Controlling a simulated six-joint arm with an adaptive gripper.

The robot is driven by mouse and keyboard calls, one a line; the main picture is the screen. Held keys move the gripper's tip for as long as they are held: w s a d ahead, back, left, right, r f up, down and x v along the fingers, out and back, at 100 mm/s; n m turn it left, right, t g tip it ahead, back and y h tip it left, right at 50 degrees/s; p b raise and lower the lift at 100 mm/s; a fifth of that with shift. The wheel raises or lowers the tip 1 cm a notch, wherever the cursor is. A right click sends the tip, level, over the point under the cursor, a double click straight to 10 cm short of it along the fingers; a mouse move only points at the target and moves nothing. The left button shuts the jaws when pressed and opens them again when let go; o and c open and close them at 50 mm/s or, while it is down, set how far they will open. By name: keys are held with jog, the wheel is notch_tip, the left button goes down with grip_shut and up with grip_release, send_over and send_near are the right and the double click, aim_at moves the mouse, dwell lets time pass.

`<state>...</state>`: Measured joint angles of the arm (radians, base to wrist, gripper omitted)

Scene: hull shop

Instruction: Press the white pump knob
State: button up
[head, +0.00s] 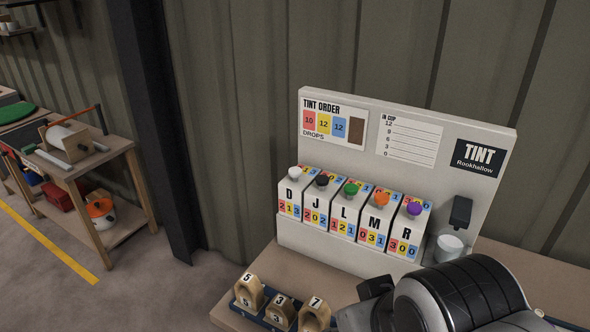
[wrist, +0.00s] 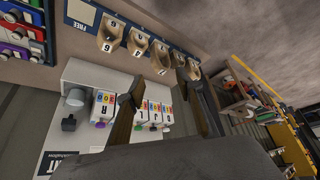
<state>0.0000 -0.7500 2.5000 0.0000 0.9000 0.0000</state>
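The white pump knob (head: 293,172) tops the canister marked D (head: 290,197), leftmost in the tint dispenser's row. Black (head: 322,180), green (head: 351,188), orange (head: 381,198) and purple (head: 414,208) knobs follow to the right. In the wrist view the scene is turned over, and the D canister (wrist: 167,112) shows small between my fingers. My gripper (wrist: 163,80) is open, its two dark fingers wide apart with nothing held. The fingers hide part of the canister row there. In the head view my arm is at the lower right, apart from the white knob.
A dark spout (head: 460,212) and cup (head: 449,247) stand at the dispenser's right end. Numbered wooden pieces (head: 281,309) stand on a blue holder in front. The dispenser's tall back panel (head: 371,165) rises behind the knobs. A wooden workbench (head: 75,165) is far left.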

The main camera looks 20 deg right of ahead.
grip_shut()
dwell(1.0)
